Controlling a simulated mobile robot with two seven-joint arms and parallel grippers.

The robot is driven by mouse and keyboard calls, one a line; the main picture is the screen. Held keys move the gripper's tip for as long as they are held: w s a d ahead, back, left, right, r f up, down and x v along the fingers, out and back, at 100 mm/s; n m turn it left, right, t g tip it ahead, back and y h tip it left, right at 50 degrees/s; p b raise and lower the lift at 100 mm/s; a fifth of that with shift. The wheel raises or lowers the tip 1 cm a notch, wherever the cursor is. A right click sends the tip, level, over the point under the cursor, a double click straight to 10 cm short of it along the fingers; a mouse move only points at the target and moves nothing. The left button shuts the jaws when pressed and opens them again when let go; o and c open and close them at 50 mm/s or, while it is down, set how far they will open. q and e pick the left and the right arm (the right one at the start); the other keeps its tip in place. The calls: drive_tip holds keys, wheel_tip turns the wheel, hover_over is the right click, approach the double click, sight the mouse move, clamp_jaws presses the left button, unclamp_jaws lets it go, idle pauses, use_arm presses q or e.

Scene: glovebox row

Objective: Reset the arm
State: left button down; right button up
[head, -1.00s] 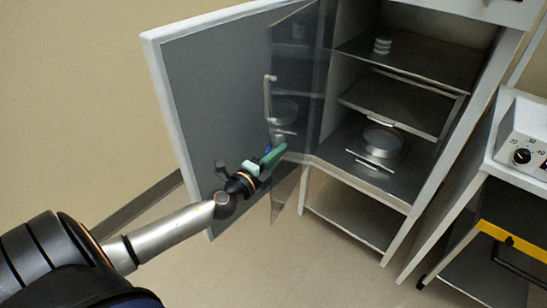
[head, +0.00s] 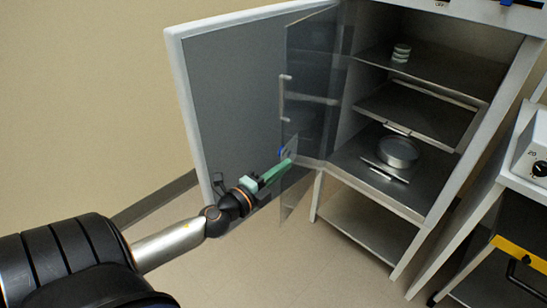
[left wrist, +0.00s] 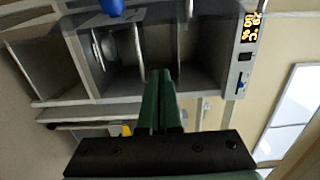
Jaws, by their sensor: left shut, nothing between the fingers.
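My left arm comes in from the lower left in the head view. Its left gripper (head: 284,168) has green fingers closed together with nothing between them. The fingertips lie in front of the lower part of the open glass inner door (head: 308,80); whether they touch it I cannot tell. In the left wrist view the gripper (left wrist: 161,72) also shows shut, pointing toward the open cabinet (left wrist: 150,50). My right gripper is not in view.
The cabinet's grey outer door (head: 235,90) stands open at left. Inside are stacked dishes (head: 401,53) on the upper shelf and a round metal pan (head: 398,152) lower down. A bench with a white dial box (head: 535,150) stands at right. Floor shows below.

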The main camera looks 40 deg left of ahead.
use_arm(q)
drive_tip(key=shift+s+a+b, duration=0.15)
drive_tip(key=shift+s, duration=0.55)
drive_tip(key=shift+s+a+b, duration=0.1)
drive_tip(key=shift+s+b, duration=0.05)
drive_tip(key=shift+s, duration=0.55)
drive_tip(key=s+d+f+n+g+h+p, duration=0.1)
drive_tip(key=s+d+f+n+g+p, duration=0.3)
drive_tip(key=s+d+f+n, duration=0.3)
drive_tip(key=s+d+f+n+g+h+p, duration=0.1)
drive_tip(key=s+d+f+n+g+p, duration=0.3)
drive_tip(key=s+d+f+n, duration=0.4)
drive_tip(key=d+f+n, duration=0.1)
drive_tip(key=d+f, duration=0.1)
drive_tip(key=d, duration=0.3)
drive_tip(key=shift+s+f+g, duration=0.25)
drive_tip(key=shift+s+g, duration=0.05)
drive_tip(key=shift+g, duration=0.1)
